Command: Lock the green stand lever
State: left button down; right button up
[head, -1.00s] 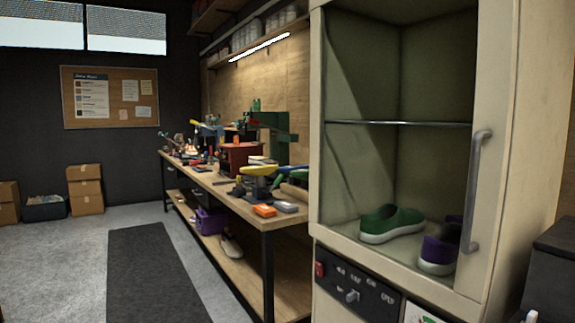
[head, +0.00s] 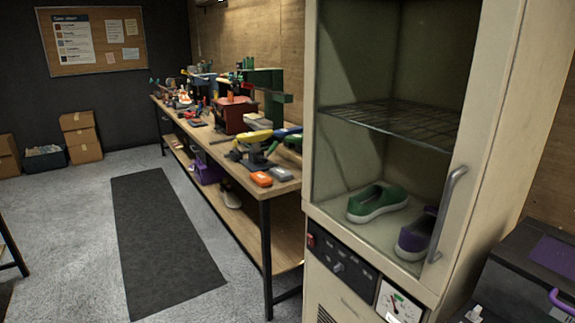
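A workbench (head: 242,175) runs along the wall at the centre. On it, a tall green stand-like frame (head: 268,82) rises behind a red box (head: 236,115). A yellow shoe-like thing (head: 254,137) sits on a dark support at the near end, with blue and green pieces beside it. I cannot make out a green stand lever at this distance. Neither of my grippers is in view.
A glass-fronted cabinet (head: 473,130) stands close at right, with a green shoe (head: 378,203) and a purple shoe (head: 416,235) inside. A dark mat (head: 160,240) lies on the open floor. Boxes (head: 80,135) stand by the back wall.

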aim_at(264, 160)
jog(key=i+j+z, duration=0.1)
jog(key=z, duration=0.65)
jog(key=i+j+z, duration=0.2)
jog(key=j+z, duration=0.15)
jog(key=j, duration=0.25)
jog(key=i+j+z, duration=0.1)
jog(key=j+z, duration=0.25)
jog(key=j, duration=0.3)
jog(key=j+z, duration=0.35)
jog(key=j, duration=0.35)
jog(key=i+j, duration=0.1)
jog(key=j, duration=1.4)
jog(key=z, duration=0.05)
